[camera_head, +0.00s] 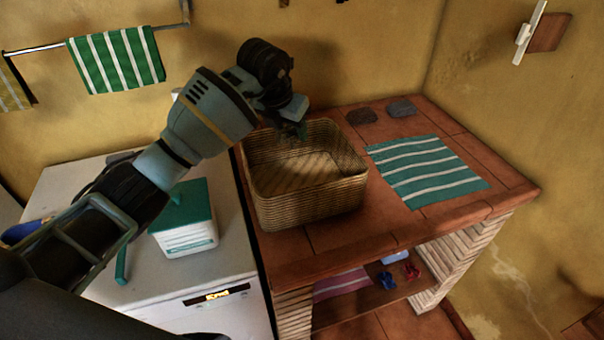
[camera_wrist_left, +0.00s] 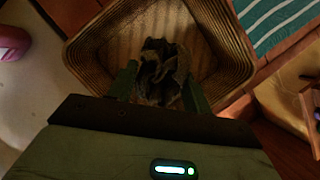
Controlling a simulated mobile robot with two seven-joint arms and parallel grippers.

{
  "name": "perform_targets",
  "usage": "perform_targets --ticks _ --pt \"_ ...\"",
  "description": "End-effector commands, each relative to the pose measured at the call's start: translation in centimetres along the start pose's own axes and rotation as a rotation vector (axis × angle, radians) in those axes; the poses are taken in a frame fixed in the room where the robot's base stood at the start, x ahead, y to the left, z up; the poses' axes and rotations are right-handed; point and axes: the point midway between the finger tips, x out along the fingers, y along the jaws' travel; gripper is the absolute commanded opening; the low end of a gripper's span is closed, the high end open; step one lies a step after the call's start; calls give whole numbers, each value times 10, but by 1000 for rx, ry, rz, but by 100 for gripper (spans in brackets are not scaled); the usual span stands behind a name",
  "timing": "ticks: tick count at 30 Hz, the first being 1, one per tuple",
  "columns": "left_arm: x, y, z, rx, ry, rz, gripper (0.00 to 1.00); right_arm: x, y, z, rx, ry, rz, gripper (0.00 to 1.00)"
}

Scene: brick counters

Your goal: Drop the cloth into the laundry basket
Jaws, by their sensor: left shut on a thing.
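The laundry basket (camera_head: 310,205) is a woven tan rectangular basket on the brick counter. It looks empty inside in the head view. My left gripper (camera_head: 293,130) is at the basket's back-left rim, pointing down. In the left wrist view, my left gripper (camera_wrist_left: 158,85) is shut on a crumpled dark grey cloth (camera_wrist_left: 163,70). The cloth hangs over the basket's opening, with the basket's rim (camera_wrist_left: 86,50) around it. The cloth's height above the basket floor is hard to tell. My right gripper is out of view.
A green-and-white striped cloth (camera_head: 425,170) lies flat right of the basket. Two dark flat items (camera_head: 401,108) lie behind it. A white box with a green lid (camera_head: 185,222) stands on the white appliance (camera_head: 120,275) at left. A striped towel (camera_head: 117,60) hangs on a wall rail.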

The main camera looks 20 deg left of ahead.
Motion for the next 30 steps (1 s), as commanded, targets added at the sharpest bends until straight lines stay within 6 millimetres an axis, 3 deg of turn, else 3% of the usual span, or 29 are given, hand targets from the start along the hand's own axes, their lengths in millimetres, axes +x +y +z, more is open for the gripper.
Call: perform_targets --ticks 10,22,23,28,30 --pt "40 0 -17 -1 6 -2 28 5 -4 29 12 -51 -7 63" --pt "44 0 -18 0 -2 1 28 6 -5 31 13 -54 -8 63" --pt "44 0 -18 0 -2 1 51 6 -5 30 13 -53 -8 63" --pt "44 0 -18 0 -1 1 73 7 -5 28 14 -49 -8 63" --pt "44 0 -18 0 -1 1 75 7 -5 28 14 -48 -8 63"
